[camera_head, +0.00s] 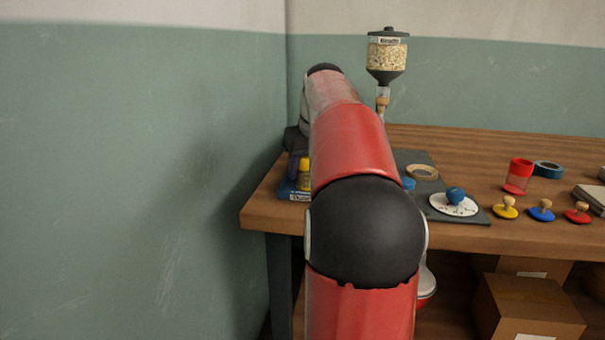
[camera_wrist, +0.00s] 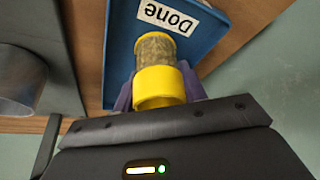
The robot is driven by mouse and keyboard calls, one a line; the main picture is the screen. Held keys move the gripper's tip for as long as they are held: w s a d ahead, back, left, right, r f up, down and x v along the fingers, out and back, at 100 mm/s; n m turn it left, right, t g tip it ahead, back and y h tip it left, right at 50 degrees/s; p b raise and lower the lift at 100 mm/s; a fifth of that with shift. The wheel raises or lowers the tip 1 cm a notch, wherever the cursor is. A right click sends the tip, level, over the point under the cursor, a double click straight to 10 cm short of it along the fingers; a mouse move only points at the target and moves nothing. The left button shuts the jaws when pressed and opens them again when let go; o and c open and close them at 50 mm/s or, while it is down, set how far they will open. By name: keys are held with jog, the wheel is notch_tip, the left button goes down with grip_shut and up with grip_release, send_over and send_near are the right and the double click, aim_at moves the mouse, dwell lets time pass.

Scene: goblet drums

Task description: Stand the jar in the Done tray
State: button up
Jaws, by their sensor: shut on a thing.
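The jar (camera_wrist: 157,50) has a see-through body with grainy tan contents and a yellow collar at each end. My gripper (camera_wrist: 160,98) is shut on it, with purplish fingers on both sides of the nearer yellow part. The blue Done tray (camera_wrist: 121,60) lies around and beyond the jar in the wrist view, its white label upside down. In the head view the yellow of the jar (camera_head: 304,172) shows over the tray (camera_head: 287,189) at the table's left end. My arm hides much of both. I cannot tell whether the jar's base touches the tray floor.
A hopper (camera_head: 387,55) of pale grains stands behind my arm. A tan ring (camera_head: 422,171) and white dial (camera_head: 453,205) are on the grey mat (camera_head: 408,157). A red cup (camera_head: 518,175), blue tape roll (camera_head: 548,169) and small knobbed discs are further right. A wall borders the left.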

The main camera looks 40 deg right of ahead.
jog(key=shift+f, duration=0.15)
jog(key=o, duration=1.1)
jog(key=shift+s+r, duration=0.15)
jog(key=shift+r, duration=0.45)
jog(key=p+v, duration=0.2)
jog(key=v, duration=0.9)
jog(key=shift+r, duration=0.15)
